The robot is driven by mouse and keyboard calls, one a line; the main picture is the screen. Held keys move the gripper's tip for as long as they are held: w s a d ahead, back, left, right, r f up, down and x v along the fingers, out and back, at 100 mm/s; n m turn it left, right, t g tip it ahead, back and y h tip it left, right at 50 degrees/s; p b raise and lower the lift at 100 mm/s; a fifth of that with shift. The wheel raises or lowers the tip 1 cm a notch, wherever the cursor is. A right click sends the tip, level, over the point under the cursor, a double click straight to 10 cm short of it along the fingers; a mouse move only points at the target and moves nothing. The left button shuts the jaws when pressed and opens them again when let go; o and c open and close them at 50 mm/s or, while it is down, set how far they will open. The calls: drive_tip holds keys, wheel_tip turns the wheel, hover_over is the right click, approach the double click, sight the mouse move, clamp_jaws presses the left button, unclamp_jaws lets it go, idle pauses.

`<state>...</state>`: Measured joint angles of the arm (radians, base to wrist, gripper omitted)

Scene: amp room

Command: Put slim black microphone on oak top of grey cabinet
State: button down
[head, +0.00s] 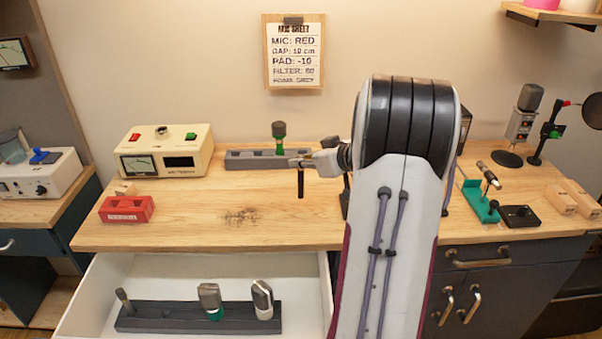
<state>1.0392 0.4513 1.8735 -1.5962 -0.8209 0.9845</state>
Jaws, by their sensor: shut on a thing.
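My gripper (300,161) is shut on the slim black microphone (300,184), which hangs upright below the fingertips. The microphone is over the oak top (190,228) of the long bench, in front of a dark grey rack. Whether its lower end touches the wood or hangs just above it, I cannot tell. Dark grey doors (510,290) show below the top at the right. My arm hides the middle right of the top.
On the top stand a cream meter box (165,152), a red block (127,210) and the grey rack (248,160) with a green-banded microphone (279,135). An open white drawer (110,280) juts out below. Bare wood lies left of the gripper.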

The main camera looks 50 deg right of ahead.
sight(301, 197)
drive_tip(key=shift+f, duration=1.95)
drive_tip(key=c, duration=2)
unclamp_jaws()
drive_tip(key=v, duration=1.2)
